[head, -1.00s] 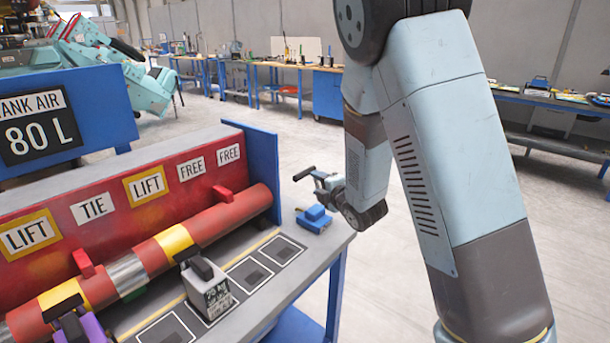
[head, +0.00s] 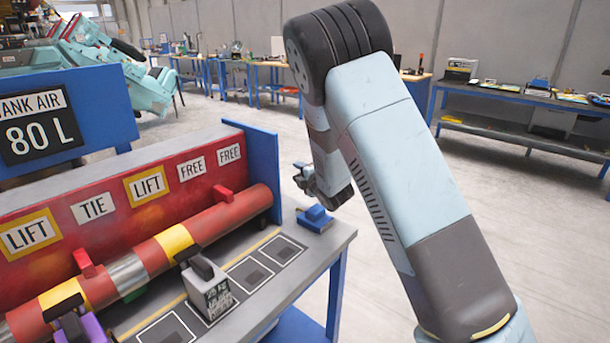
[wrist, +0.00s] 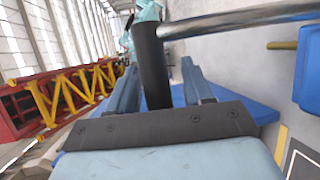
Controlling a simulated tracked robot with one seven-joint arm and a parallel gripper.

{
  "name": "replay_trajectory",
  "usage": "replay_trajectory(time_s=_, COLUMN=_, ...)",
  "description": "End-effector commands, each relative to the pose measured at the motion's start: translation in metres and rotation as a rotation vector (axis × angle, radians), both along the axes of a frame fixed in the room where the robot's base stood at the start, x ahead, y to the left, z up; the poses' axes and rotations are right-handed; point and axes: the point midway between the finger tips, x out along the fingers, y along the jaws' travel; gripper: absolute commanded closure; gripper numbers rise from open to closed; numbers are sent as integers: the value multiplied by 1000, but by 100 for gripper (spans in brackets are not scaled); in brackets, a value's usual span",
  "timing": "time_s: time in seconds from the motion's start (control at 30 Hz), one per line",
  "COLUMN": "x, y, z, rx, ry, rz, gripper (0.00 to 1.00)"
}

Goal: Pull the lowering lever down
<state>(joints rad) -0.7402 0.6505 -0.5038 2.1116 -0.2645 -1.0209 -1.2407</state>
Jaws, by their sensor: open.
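In the wrist view, a dark round grip (wrist: 151,66) joins a silver bar (wrist: 240,20) that runs off to the upper right; this looks like the lever. My gripper (wrist: 157,70) is open, with its two blue-grey fingers on either side of the grip; whether either finger touches it I cannot tell. The lever is not clearly distinguishable there.
The bench (head: 335,238) carries a red pipe (head: 215,217), a grey block with a black handle (head: 207,287) and the blue block (head: 315,219). A blue end panel (head: 262,165) stands beside my gripper. Open floor lies right of the bench.

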Motion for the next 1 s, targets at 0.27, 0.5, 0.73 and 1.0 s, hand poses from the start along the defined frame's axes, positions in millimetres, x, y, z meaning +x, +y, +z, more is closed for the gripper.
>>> replay_trajectory(time_s=0.27, x=0, y=0, z=0, rx=0, ry=0, rz=0, gripper=54)
replay_trajectory(time_s=0.5, x=0, y=0, z=0, rx=0, ry=0, rz=-1, gripper=77)
replay_trajectory(time_s=0.73, x=0, y=-1, z=-1, rx=-1, ry=2, rz=-1, gripper=99)
replay_trajectory(time_s=1.0, x=-1, y=-1, z=-2, rx=-2, ry=3, rz=-1, gripper=100)
